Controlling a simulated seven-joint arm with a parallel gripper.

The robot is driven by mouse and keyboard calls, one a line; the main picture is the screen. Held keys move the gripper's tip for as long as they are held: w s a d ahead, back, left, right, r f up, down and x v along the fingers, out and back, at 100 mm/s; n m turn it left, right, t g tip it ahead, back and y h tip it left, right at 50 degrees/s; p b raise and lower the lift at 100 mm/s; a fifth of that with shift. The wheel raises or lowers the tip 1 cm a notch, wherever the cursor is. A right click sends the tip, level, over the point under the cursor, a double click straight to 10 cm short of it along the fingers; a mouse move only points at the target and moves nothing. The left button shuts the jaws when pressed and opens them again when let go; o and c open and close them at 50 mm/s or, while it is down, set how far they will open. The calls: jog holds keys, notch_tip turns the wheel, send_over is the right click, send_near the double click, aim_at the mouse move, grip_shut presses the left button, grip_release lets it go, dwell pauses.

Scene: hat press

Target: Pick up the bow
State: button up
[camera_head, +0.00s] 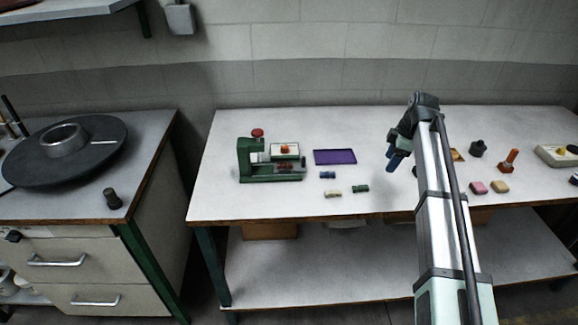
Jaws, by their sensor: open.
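Three small bow-like pieces lie close together on the white table (230,205): a blue one (327,175), a green one (360,188) and a cream one (332,194). They are too small to tell which is the bow. My gripper (392,166) hangs above the table to the right of these pieces and is apart from them. It is open, with nothing seen between its fingers. My arm hides part of the table behind it.
A green press (252,172) stands left of the pieces. A purple tray (335,157) lies behind them. Right of my arm are a black knob-like thing (477,148), an orange-handled stamp (508,160), and pink (478,187) and tan (499,187) blocks.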

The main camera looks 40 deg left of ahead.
jog(key=s+a+r+n+h, duration=0.15)
jog(key=s+a, duration=0.25)
jog(key=a, duration=0.4)
jog(key=s+a+r, duration=0.2)
jog(key=s+a, duration=0.1)
jog(key=a, duration=0.4)
notch_tip(320, 180, up, 5)
jog(key=n, duration=0.2)
send_over(284, 163)
jog(key=shift+h, duration=0.45)
jog(key=f, duration=0.8)
jog(key=shift+s, duration=0.25)
jog(key=shift+w+f, duration=0.2)
jog(key=shift+f, duration=2.9)
grip_shut()
